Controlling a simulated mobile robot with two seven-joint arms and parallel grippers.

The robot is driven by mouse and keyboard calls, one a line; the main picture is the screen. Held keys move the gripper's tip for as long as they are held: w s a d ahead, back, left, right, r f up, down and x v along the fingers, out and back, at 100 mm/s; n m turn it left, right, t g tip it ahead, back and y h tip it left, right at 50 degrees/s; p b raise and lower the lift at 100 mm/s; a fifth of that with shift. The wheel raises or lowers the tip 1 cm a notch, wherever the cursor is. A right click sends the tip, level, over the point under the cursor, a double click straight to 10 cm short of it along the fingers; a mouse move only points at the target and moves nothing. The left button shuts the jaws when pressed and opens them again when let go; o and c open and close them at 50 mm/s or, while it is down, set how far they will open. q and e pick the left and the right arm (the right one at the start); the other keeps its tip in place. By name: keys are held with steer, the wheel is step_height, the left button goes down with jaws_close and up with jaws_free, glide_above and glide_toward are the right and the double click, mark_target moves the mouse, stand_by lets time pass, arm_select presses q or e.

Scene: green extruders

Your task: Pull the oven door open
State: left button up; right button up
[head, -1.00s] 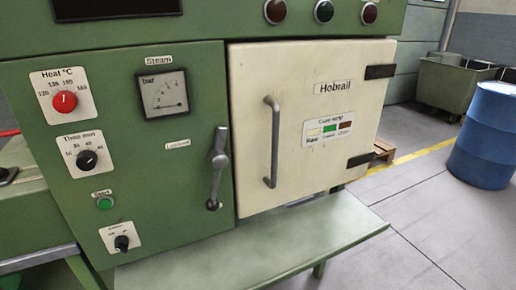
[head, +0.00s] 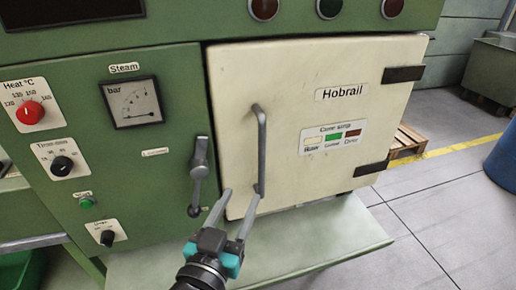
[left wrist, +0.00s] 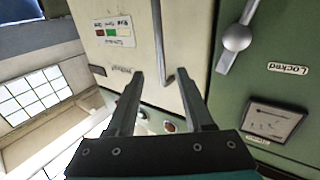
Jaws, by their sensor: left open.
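The cream oven door (head: 290,90) stands in the green machine front, with hinges on its right side. Its left edge sits against the frame with a thin dark gap. The grey bar handle (head: 262,150) runs upright on the door's left part; it also shows in the left wrist view (left wrist: 160,45). A grey latch lever (head: 197,178) hangs down on the green panel left of the door. My left gripper (head: 238,194) is open, just in front of the handle's lower end, its fingers pointing up at the door. I cannot tell whether it touches the handle. My right gripper is not in view.
A green shelf (head: 330,240) juts out below the door. A red heat knob (head: 30,112) and a steam gauge (head: 131,103) are on the panel at left. A blue drum (head: 502,160) and a pallet (head: 405,143) stand on the floor at right.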

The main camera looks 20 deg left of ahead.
mark_target(261, 157)
arm_select(q)
steer(key=w, duration=1.5)
steer(key=shift+p, duration=0.35)
jaws_close()
stand_by(1.1)
